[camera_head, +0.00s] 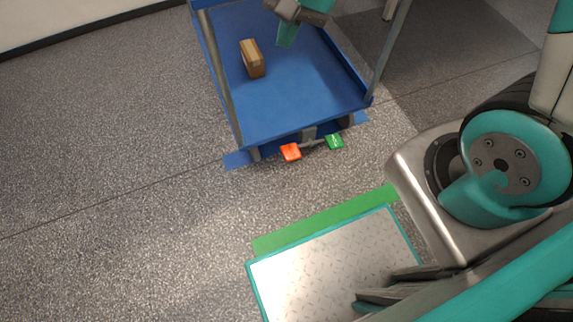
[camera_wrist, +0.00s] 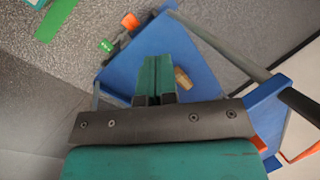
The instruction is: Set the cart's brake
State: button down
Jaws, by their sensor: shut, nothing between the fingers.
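The blue cart (camera_head: 300,95) stands at the top of the head view, with grey posts and a low blue deck. An orange pedal (camera_head: 291,152) and a green pedal (camera_head: 334,142) stick out at its near end, joined by a grey bar. The wrist view also shows the orange pedal (camera_wrist: 131,21) and the green pedal (camera_wrist: 106,46). Which pedal is pressed down I cannot tell. My gripper (camera_head: 287,36) is over the deck, apart from both pedals. Its teal fingers (camera_wrist: 156,75) are shut and empty.
A brown box (camera_head: 252,58) sits on the deck, left of my gripper in the head view. Blue tape (camera_head: 237,160) marks the floor by the cart's near end. A green strip (camera_head: 325,220) and a metal plate (camera_head: 335,260) lie nearer. The left floor is clear.

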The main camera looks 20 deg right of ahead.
jog(key=w+d+f+m+b, duration=0.1)
jog(key=w+f+m+b, duration=0.15)
jog(key=f, duration=0.45)
jog(key=w+d+f+m+b, duration=0.1)
jog(key=f+b, duration=0.3)
jog(key=f, duration=0.4)
jog(key=w+d+f+m+b, duration=0.1)
jog(key=w+f+m+b, duration=0.1)
jog(key=f+b, duration=0.35)
jog(key=m+h+b, duration=0.1)
jog(key=m+b, duration=0.6)
jog(key=b, duration=0.2)
send_over(285, 156)
jog(key=d, duration=0.4)
jog(key=d+x, duration=0.2)
jog(key=x, duration=0.9)
jog(key=d+f+x, duration=0.1)
jog(key=d+x, duration=0.2)
jog(key=x, duration=0.8)
jog(key=shift+s+f, duration=0.2)
jog(key=shift+f, duration=0.4)
jog(key=b+x, duration=0.9)
jog(key=x, duration=0.5)
jog(key=shift+s+d, duration=0.1)
jog(key=shift+d, duration=0.05)
